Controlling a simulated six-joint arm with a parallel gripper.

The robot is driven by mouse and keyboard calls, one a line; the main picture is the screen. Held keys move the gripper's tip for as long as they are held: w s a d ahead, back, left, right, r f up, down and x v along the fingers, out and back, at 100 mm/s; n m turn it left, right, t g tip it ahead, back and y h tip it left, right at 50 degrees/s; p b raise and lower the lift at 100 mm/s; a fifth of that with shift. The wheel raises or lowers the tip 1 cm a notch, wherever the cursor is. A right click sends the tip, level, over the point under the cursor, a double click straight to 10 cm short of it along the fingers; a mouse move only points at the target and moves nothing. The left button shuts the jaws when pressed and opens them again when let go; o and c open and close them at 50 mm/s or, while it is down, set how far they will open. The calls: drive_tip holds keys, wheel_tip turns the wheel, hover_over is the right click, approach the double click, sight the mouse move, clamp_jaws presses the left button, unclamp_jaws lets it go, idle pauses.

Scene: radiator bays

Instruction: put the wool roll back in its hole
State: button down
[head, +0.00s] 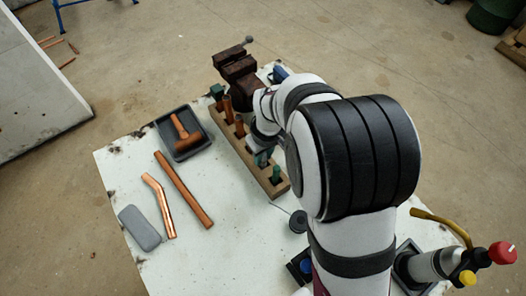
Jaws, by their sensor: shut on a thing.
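A wooden rack (248,163) with a row of holes stands on the white table, running from the vise towards the middle. Copper-coloured and green pieces stand upright in it. My gripper (262,156) is over the right side of the rack, partly hidden by my arm. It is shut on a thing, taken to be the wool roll. The roll itself is mostly hidden, so I cannot tell its tilt or whether it touches a hole. A green piece (276,174) stands near the rack's front end, just in front of my gripper.
A dark vise (236,68) stands behind the rack. A black tray (203,142) with a copper-coloured mallet (184,133) is to the left. Copper pipes (184,190) and a grey case (140,227) lie front left. A torch (436,264) stands front right. Bare table lies between pipes and rack.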

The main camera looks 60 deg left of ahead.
drive_tip(key=c, duration=0.7)
unclamp_jaws()
drive_tip(key=shift+o, duration=0.2)
drive_tip(key=shift+r, duration=3.5)
drive_tip(key=w+d+r+m, duration=0.2)
drive_tip(key=d+r+m, duration=0.15)
drive_tip(key=d, duration=0.35)
drive_tip(key=w+d+r+m, duration=0.2)
drive_tip(key=d+m, duration=0.2)
drive_tip(key=d, duration=0.4)
drive_tip(key=w+d+r+m, duration=0.3)
drive_tip(key=d+m, duration=0.1)
drive_tip(key=d, duration=0.3)
drive_tip(key=s+d+m, duration=1)
drive_tip(key=d+m, duration=0.2)
drive_tip(key=d, duration=0.2)
drive_tip(key=shift+s+d, duration=0.3)
drive_tip(key=shift+s, duration=0.05)
